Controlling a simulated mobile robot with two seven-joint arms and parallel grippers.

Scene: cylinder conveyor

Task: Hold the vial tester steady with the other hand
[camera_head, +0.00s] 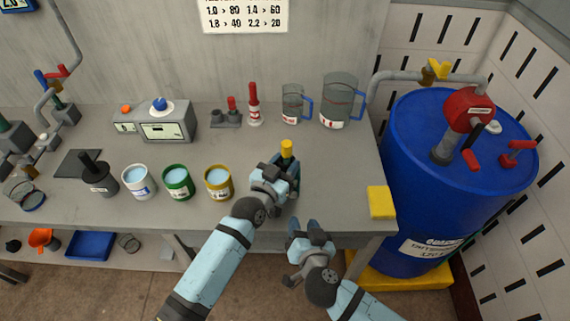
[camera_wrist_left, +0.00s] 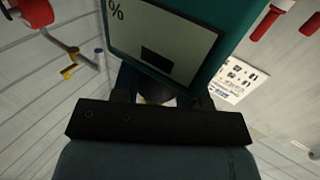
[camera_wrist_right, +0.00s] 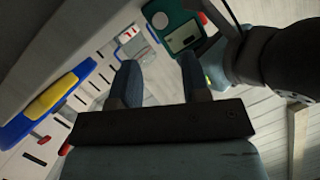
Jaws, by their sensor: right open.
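The vial tester is a teal device with a pale screen that fills the top of the left wrist view (camera_wrist_left: 165,35). In the head view, my left gripper (camera_head: 283,172) is shut on it above the front right part of the bench, with a yellow top showing (camera_head: 287,149). The gripper hides most of its body there. The tester also shows at the top of the right wrist view (camera_wrist_right: 182,35). My right gripper (camera_head: 303,226) is open and empty, lower and nearer me, apart from the tester; its spread fingers show in its wrist view (camera_wrist_right: 160,82).
The grey bench (camera_head: 335,180) has clear room right of the tester. A yellow block (camera_head: 381,202) is at its right front corner. Gold (camera_head: 218,182), green (camera_head: 178,182) and white (camera_head: 139,182) cans stand left. Two jugs stand behind. A blue drum (camera_head: 430,190) stands right.

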